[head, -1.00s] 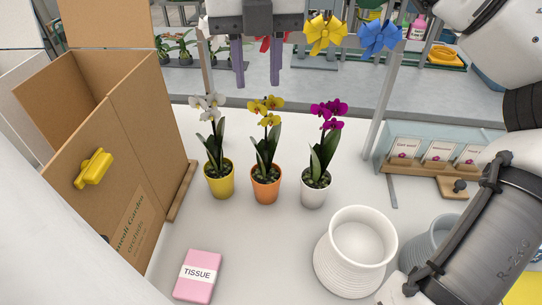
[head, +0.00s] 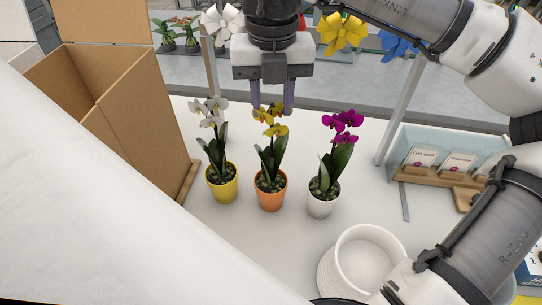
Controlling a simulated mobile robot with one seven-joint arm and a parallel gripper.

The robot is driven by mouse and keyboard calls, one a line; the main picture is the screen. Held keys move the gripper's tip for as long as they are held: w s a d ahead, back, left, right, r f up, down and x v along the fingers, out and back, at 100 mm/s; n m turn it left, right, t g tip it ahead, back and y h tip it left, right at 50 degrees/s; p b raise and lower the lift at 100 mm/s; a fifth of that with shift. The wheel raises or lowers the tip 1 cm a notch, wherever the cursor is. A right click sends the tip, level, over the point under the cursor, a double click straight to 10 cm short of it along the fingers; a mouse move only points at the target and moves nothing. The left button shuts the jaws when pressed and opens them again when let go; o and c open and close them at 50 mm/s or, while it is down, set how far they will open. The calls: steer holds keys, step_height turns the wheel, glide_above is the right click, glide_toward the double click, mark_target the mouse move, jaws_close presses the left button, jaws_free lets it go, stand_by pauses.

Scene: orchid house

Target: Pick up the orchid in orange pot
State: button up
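The orchid in the orange pot (head: 271,197) stands upright on the white table, between two other orchids. It has yellow flowers (head: 274,122) and dark green leaves. My gripper (head: 272,108) points down with its two purple fingers apart and nothing held. In the picture its fingertips are at the top of the yellow flowers; I cannot tell whether they touch. The pot itself is fully in view and clear of the fingers.
A white orchid in a yellow pot (head: 222,190) stands close on the left, and a purple orchid in a white pot (head: 322,203) on the right. A cardboard box (head: 150,120) is at left. A white ribbed pot (head: 335,270) is in front. A card stand (head: 440,176) is at right.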

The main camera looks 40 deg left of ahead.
mark_target(272, 123)
steer(key=shift+w+a+f+p, duration=0.15)
steer(key=shift+f+p, duration=0.85)
steer(key=shift+f, duration=1.65)
jaws_close()
